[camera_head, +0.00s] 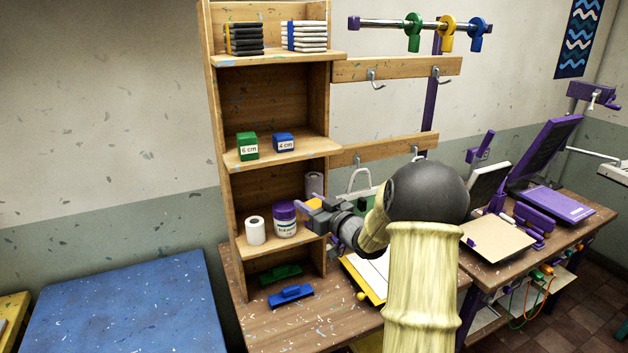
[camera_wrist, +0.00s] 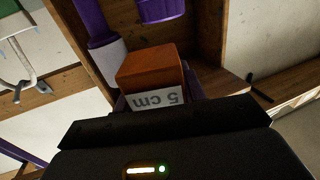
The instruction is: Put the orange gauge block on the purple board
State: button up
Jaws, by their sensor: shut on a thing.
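The orange gauge block (camera_wrist: 152,68), with a white "5 cm" label, sits between the fingers of my gripper (camera_wrist: 155,95) in the wrist view. My gripper is shut on it. In the head view my gripper (camera_head: 314,208) is at the front of the shelf unit's lower compartment, right beside the purple-lidded jar, and only a little of the block shows. A flat purple board (camera_head: 556,204) lies on the right-hand bench, far to the right of my gripper. A second, tilted purple panel (camera_head: 543,152) stands behind it; I cannot tell which is the task's board.
The wooden shelf unit (camera_head: 219,120) holds green (camera_head: 248,147) and blue (camera_head: 284,142) blocks, a white roll (camera_head: 255,231) and the jar (camera_head: 285,220). Blue (camera_head: 291,294) and green pieces lie below. Hooked rails (camera_head: 385,148) are on the wall. My arm hides part of the benches.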

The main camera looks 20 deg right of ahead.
jog(key=s+a+f+y, duration=0.1)
jog(key=s+a+f, duration=0.15)
jog(key=f, duration=0.95)
jog(key=s+a+f+y, duration=0.1)
jog(key=s+a+f, duration=0.15)
jog(key=f, duration=0.95)
jog(key=s+a+f+m+h, duration=0.1)
jog(key=s+a+f+h, duration=0.2)
jog(key=s+f, duration=0.3)
jog(key=s+a+f+m+h+b, duration=0.1)
jog(key=s+a+f+m+h, duration=0.1)
jog(key=s+a+f+h, duration=0.2)
jog(key=s+a+f, duration=0.1)
jog(key=s+f, duration=0.2)
jog(key=f, duration=0.2)
jog(key=shift+a+f+t, duration=0.3)
jog(key=shift+a+t, duration=0.1)
jog(key=shift+d, duration=0.1)
